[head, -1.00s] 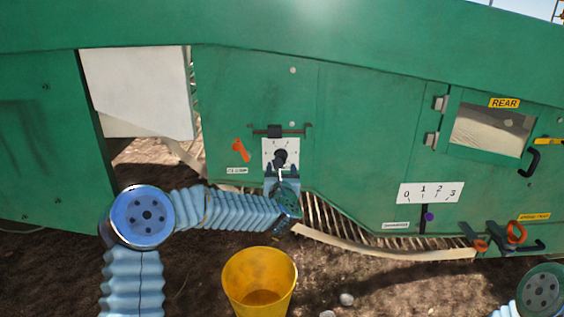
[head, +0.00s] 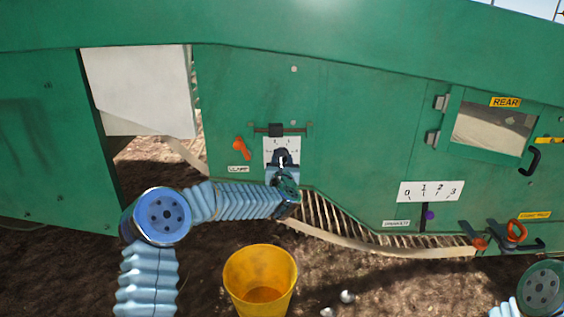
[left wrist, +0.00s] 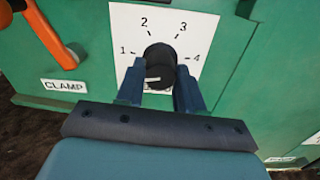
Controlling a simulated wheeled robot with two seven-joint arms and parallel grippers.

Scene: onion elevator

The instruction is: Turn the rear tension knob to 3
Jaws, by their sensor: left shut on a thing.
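The rear tension knob (left wrist: 160,66) is a round black knob on a white dial plate (left wrist: 205,37) marked 1, 2, 3 and 4. A short white mark on the knob lies at its lower left, below the number 1. The plate also shows in the head view (head: 293,144), on the green machine. My left gripper (left wrist: 160,82) has a finger on either side of the knob and is shut on it. In the head view the left gripper (head: 283,160) covers most of the knob. My right gripper is out of view.
An orange clamp handle (left wrist: 42,33) sits left of the dial, above a CLAMP label (left wrist: 64,86). A yellow bucket (head: 261,280) stands on the ground below my left arm. A 0 to 3 scale (head: 430,191) and orange handles (head: 517,231) are further right.

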